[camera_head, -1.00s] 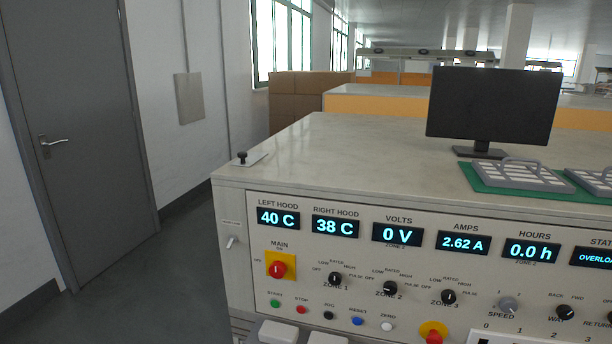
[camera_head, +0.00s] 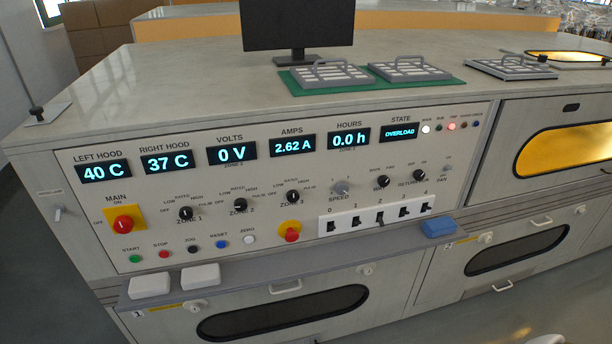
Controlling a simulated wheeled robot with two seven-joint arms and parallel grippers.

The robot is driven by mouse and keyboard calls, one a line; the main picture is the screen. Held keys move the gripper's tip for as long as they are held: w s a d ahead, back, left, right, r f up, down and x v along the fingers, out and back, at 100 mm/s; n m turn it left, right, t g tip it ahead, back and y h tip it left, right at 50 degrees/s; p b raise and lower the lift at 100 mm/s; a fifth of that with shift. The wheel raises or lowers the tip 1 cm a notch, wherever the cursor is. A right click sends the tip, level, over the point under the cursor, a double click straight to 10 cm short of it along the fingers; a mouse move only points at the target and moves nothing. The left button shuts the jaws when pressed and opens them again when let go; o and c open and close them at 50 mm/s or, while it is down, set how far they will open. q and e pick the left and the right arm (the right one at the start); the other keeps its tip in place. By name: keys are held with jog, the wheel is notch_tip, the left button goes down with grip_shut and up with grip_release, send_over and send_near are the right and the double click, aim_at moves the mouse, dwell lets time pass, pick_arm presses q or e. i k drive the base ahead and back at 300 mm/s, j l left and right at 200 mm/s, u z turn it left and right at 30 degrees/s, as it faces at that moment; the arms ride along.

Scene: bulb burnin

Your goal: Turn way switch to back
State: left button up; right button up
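The way switch (camera_head: 382,181) is a small black rotary knob on the console's sloped front panel, right of the grey speed knob (camera_head: 341,188) and left of the return knob (camera_head: 419,174). Small labels stand above it on both sides; which one its pointer faces is too small to tell. The state display (camera_head: 398,132) above it reads OVERLOAD. Neither of my grippers shows in the head view.
Below the knobs is a white strip of black switches (camera_head: 380,215) numbered 0 to 4. A red button on yellow (camera_head: 291,232) and a blue block (camera_head: 438,228) are nearby. Grey floor lies in front.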

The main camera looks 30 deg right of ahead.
aim_at(384, 181)
jog(key=z, duration=1.5)
